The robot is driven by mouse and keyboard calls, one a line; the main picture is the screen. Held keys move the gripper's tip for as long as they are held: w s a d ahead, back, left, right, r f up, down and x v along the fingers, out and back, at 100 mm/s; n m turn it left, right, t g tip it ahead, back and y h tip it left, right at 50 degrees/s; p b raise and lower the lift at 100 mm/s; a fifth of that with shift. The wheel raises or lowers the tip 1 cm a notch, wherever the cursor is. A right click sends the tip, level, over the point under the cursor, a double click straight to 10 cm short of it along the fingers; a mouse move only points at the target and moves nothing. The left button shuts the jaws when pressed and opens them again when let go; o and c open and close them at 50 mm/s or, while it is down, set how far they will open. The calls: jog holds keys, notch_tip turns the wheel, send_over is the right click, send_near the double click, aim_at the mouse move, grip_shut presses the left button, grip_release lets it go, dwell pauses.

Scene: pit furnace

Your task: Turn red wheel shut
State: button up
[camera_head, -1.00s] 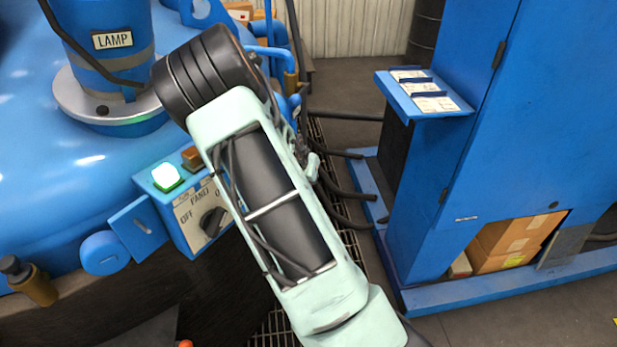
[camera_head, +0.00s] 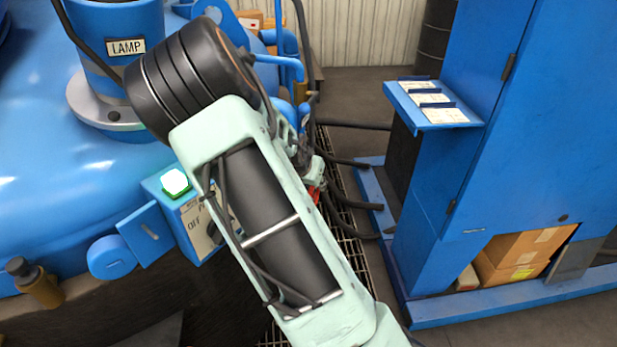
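A small patch of red (camera_head: 316,192) shows just right of my arm's edge, above the floor grating. It may be part of the red wheel, but most of it is hidden behind my arm. Dark and pale green parts near the end of my arm (camera_head: 308,158) show just above the red patch. My gripper's fingers cannot be made out there, so I cannot tell whether they are open or shut or touching the red part.
A blue furnace body (camera_head: 60,200) with a LAMP-labelled cylinder fills the left. A control box (camera_head: 190,215) with a lit green lamp sits partly behind my arm. A blue cabinet (camera_head: 520,150) stands at right. Black hoses (camera_head: 350,205) cross the grating between them.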

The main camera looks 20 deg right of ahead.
jog(key=shift+v, duration=3.55)
